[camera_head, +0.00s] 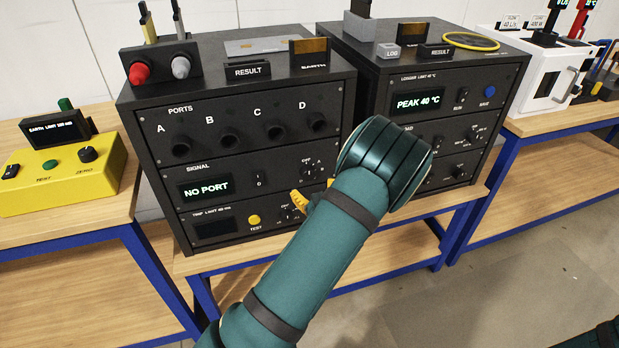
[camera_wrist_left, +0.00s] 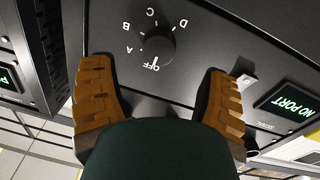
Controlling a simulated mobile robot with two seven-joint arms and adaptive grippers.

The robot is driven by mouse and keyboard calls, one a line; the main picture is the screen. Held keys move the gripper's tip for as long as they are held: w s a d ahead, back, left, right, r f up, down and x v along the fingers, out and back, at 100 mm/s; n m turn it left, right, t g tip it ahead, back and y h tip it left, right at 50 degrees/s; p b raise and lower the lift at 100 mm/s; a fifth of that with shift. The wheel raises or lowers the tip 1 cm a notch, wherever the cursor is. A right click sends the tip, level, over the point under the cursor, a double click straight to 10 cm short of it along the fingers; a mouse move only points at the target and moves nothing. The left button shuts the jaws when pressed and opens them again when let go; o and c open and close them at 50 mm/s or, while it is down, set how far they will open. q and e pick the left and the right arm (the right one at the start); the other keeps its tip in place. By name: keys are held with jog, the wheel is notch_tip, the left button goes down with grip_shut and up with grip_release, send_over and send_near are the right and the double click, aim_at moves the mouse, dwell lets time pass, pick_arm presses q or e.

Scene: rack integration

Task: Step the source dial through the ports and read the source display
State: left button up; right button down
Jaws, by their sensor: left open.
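The source dial (camera_wrist_left: 154,45) is a round black knob marked OFF, A, B, C and D; in the left wrist view it appears upside down, its light pointer mark toward OFF. In the head view my arm and gripper partly cover its panel. The source display (camera_head: 206,188) on the SIGNAL panel reads NO PORT in green; it also shows in the left wrist view (camera_wrist_left: 287,103). My left gripper (camera_head: 303,200) is open, its orange fingers on either side of the dial in the wrist view, with gaps to the knob. My right gripper is out of view.
Ports A to D (camera_head: 228,137) sit above the display. A red and a grey plug stand in a holder (camera_head: 160,62) on top. A small switch (camera_head: 257,181) is beside the display. A second rack (camera_head: 440,100) reads PEAK 40 °C; a yellow tester (camera_head: 62,178) stands left.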

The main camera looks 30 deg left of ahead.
aim_at(309, 176)
pick_arm(q)
jog(key=x, duration=0.5)
jog(key=shift+w+a+b, duration=0.2)
jog(key=shift+w+b, duration=0.05)
jog(key=shift+b, duration=0.05)
jog(key=c, duration=1.2)
